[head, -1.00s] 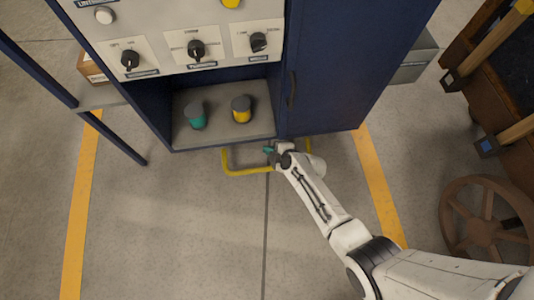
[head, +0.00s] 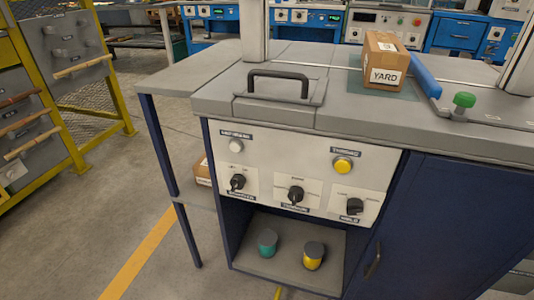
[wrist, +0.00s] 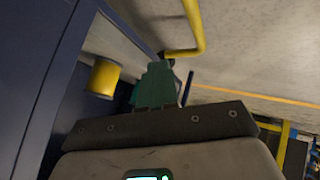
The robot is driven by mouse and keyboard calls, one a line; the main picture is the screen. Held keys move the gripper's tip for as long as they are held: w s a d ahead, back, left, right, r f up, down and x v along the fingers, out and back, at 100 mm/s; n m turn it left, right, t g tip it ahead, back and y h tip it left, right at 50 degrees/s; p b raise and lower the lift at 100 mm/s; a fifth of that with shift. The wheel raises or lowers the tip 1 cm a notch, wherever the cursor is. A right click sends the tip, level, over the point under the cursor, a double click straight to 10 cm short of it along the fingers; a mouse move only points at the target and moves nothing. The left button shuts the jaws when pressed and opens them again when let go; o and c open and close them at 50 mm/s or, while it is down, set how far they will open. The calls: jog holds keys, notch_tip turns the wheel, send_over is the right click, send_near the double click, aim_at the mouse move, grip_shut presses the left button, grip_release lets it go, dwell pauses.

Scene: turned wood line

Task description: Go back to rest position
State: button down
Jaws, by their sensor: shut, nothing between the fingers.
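My gripper (wrist: 155,85) shows in the wrist view with its green fingers together and nothing held. It is beside the dark blue cabinet side (wrist: 65,85) and close to a bent yellow rail (wrist: 195,25). A yellow cylinder (wrist: 102,77) is to its left in that view. In the head view, my arm and gripper are out of frame.
The blue cabinet (head: 435,220) carries a panel of knobs and buttons. Its open shelf holds a teal pot (head: 267,242) and a yellow pot (head: 313,256). A YARD box (head: 383,62) stands on top. Open floor (head: 75,225) lies to the left.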

jog(key=s+d+r+m+g+h, duration=0.2)
jog(key=s+d+r+m+g, duration=0.3)
jog(key=s+r, duration=0.55)
jog(key=s+d+r+m+g+h, duration=0.2)
jog(key=s+r+m, duration=0.55)
jog(key=s, duration=0.65)
notch_tip(320, 180, up, 36)
jog(key=p, duration=3.6)
jog(key=shift+w+d+f, duration=0.2)
